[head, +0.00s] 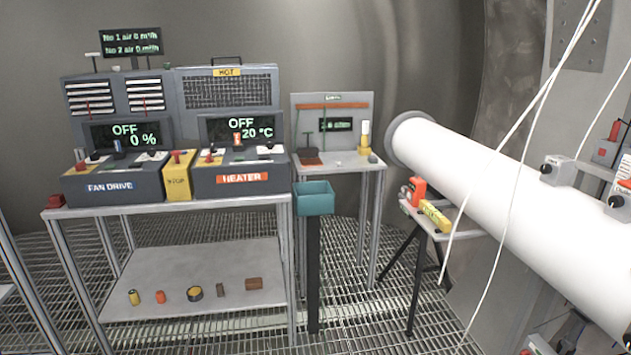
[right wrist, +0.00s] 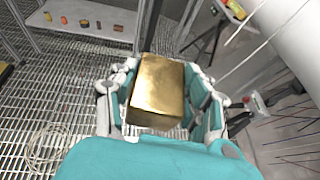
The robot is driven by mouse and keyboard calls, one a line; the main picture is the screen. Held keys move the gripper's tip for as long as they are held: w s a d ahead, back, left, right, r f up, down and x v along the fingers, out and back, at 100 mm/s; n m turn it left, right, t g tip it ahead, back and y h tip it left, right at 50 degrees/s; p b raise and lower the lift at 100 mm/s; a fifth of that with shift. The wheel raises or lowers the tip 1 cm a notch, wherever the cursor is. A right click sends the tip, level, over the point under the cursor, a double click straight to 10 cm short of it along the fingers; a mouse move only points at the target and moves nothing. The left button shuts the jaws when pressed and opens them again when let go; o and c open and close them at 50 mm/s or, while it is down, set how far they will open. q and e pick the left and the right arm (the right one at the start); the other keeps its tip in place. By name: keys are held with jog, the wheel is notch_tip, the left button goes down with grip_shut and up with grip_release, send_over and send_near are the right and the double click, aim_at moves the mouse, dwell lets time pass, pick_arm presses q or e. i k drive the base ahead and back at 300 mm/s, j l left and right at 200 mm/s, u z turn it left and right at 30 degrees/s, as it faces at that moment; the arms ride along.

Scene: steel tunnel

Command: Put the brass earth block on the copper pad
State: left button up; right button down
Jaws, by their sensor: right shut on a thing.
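The brass earth block (right wrist: 160,92) is a gold-coloured box in the right wrist view. My right gripper (right wrist: 161,82) is shut on it, with teal and white fingers at its left and right sides. The block is held above the grating floor, apart from any surface. In the head view a reddish-brown pad (head: 310,160), which looks like the copper pad, lies at the left of the small grey bench at the back. A dark upright item stands partly over it. My right gripper and the block do not show in the head view. My left gripper is in neither view.
The fan and heater console (head: 224,180) stands on a steel table at left. A teal bin (head: 314,198) on a post stands before the small bench (head: 345,163). A large white duct (head: 500,190) and hanging white cables fill the right. Small items lie on the lower shelf (head: 200,270).

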aim_at(310, 160)
jog(key=i+l, duration=0.15)
jog(key=i, duration=0.7)
jog(key=i+l+z, duration=0.1)
jog(key=i, duration=0.75)
jog(key=i+l+u, duration=0.3)
jog(key=i+u, duration=0.2)
jog(key=i+l+u, duration=0.95)
jog(key=l, duration=0.3)
jog(key=i, duration=0.05)
